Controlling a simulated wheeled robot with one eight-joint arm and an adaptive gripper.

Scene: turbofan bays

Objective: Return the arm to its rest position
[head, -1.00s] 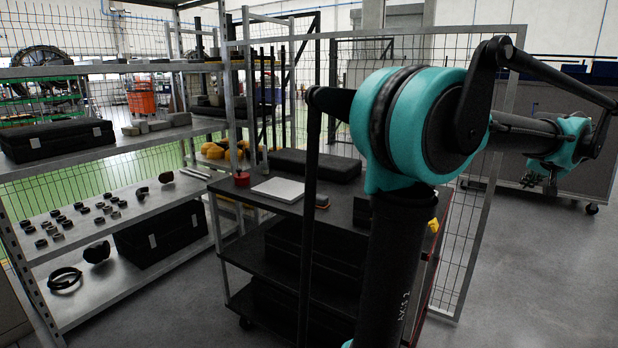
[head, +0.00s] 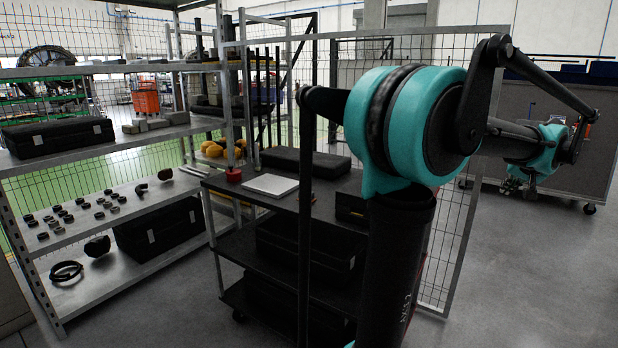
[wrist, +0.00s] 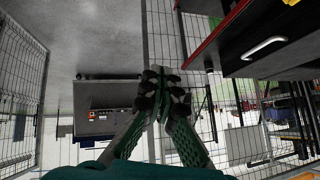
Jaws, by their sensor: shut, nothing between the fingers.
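My arm (head: 405,125) stands large at the right of the head view, with its teal joint in front of the cart and its forearm reaching back to the right. My gripper (head: 512,187) shows small and dark below the teal wrist at the far end, above the floor. In the wrist view my gripper (wrist: 165,80) has its two green-padded fingers brought together at the tips, with nothing between them. No object is held.
A black cart (head: 240,245) stands behind my arm, with a white flat item (head: 270,185) and a red item (head: 233,174) on top. A wire-mesh panel (head: 465,200) is beside it. Metal shelves (head: 110,280) fill the left. The floor (head: 540,290) at the lower right is clear.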

